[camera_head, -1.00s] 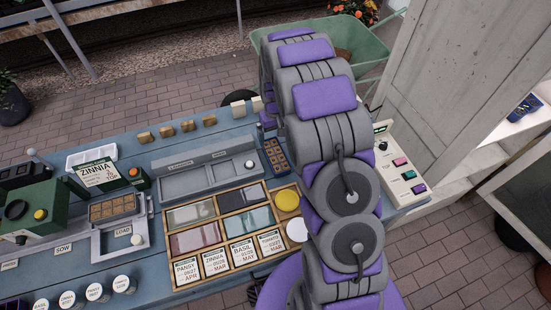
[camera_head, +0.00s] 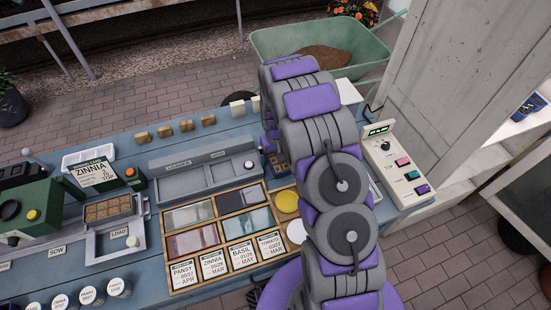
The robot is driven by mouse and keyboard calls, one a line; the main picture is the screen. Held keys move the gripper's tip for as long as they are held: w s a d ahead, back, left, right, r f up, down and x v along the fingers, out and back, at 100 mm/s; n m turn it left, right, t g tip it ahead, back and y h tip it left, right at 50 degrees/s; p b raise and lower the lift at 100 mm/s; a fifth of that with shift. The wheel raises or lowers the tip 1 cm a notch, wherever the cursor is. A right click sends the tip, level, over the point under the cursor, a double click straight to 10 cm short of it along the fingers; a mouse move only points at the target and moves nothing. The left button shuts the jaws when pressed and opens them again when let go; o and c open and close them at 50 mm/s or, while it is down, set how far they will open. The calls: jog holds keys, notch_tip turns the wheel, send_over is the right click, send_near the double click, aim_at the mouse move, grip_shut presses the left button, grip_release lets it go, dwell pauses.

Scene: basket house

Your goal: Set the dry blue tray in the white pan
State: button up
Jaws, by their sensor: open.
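A small dark blue tray with rows of cells (camera_head: 281,168) lies on the blue bench, right of the grey loader strip. My arm hides most of it. I cannot tell from its small visible part whether it is dry. My gripper (camera_head: 269,144) hangs at the far end of my arm, just above the tray's left side. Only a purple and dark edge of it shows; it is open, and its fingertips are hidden. A pale flat surface (camera_head: 349,91) shows behind my arm at the right. I cannot tell whether it is the white pan.
A seed box (camera_head: 221,236) with coloured compartments lies in front of the loader (camera_head: 206,172). A cell tray of brown soil (camera_head: 109,208) sits in the load station at left. A white button panel (camera_head: 400,168) stands at right. A green wheelbarrow (camera_head: 290,45) is behind the bench.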

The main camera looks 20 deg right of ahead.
aim_at(275, 154)
jog(key=c, duration=1.1)
jog(key=shift+r, duration=0.85)
jog(key=shift+c, duration=0.3)
notch_tip(275, 154, up, 2)
jog(key=shift+w+r+p, duration=0.1)
jog(key=shift+r+p, duration=0.1)
jog(key=shift+p, duration=0.4)
jog(key=s, duration=0.5)
jog(key=s+a+p, duration=0.1)
jog(key=s, duration=0.4)
jog(key=s+a+r+p, duration=0.1)
jog(key=s, duration=0.4)
jog(key=shift+s, duration=0.3)
jog(key=w+a+r, duration=0.2)
jog(key=w+r, duration=0.4)
jog(key=r, duration=0.2)
jog(key=w+a+r, duration=0.2)
jog(key=w+r, duration=0.4)
jog(key=r, duration=0.3)
jog(key=shift+w+a, duration=0.4)
